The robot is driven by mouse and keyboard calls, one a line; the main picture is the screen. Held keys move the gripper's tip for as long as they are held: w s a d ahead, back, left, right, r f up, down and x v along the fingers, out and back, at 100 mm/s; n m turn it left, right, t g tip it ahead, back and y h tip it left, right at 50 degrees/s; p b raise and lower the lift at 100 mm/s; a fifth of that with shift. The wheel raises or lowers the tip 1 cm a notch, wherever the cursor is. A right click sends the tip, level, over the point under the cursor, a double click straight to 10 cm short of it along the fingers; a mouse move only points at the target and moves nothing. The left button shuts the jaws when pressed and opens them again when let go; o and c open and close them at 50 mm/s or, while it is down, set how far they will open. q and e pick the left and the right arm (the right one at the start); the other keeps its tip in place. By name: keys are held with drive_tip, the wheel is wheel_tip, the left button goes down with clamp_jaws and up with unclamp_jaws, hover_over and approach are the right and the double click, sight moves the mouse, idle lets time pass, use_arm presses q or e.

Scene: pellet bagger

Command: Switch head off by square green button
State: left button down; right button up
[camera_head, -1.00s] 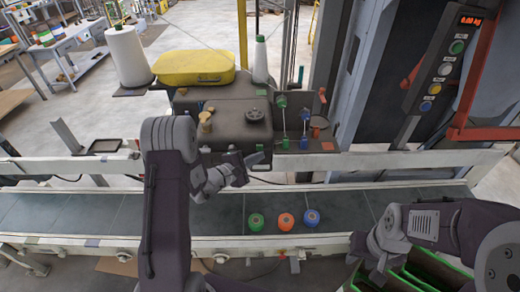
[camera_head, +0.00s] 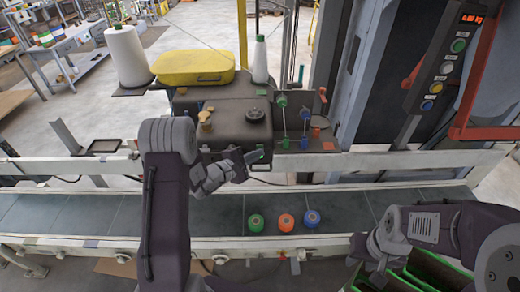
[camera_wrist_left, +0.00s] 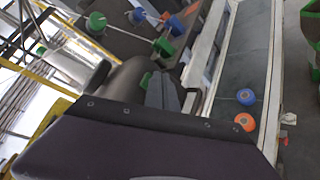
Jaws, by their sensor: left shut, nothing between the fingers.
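The dark machine head (camera_head: 225,115) stands behind the conveyor, with a yellow cover beside it. A small green button (camera_head: 262,155) shows at its lower front edge, right at my left gripper's tips. My left gripper (camera_head: 254,157) is shut and empty, pointing at the button.
Green, orange and blue round pieces (camera_head: 285,221) sit on the conveyor belt (camera_head: 150,210) below. Green and blue threaded knobs (camera_head: 283,143) stand right of the button. A control panel (camera_head: 446,68) with several round buttons and a red display is at upper right. Green bins are at lower right.

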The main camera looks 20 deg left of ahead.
use_arm(q)
drive_tip(key=shift+w, duration=0.3)
drive_tip(key=shift+s+b, duration=0.1)
drive_tip(key=shift+b, duration=0.2)
drive_tip(key=s+d+b, duration=0.2)
drive_tip(key=s+b, duration=0.2)
drive_tip(key=s, duration=0.3)
drive_tip(key=shift+s, duration=0.2)
idle(0.5)
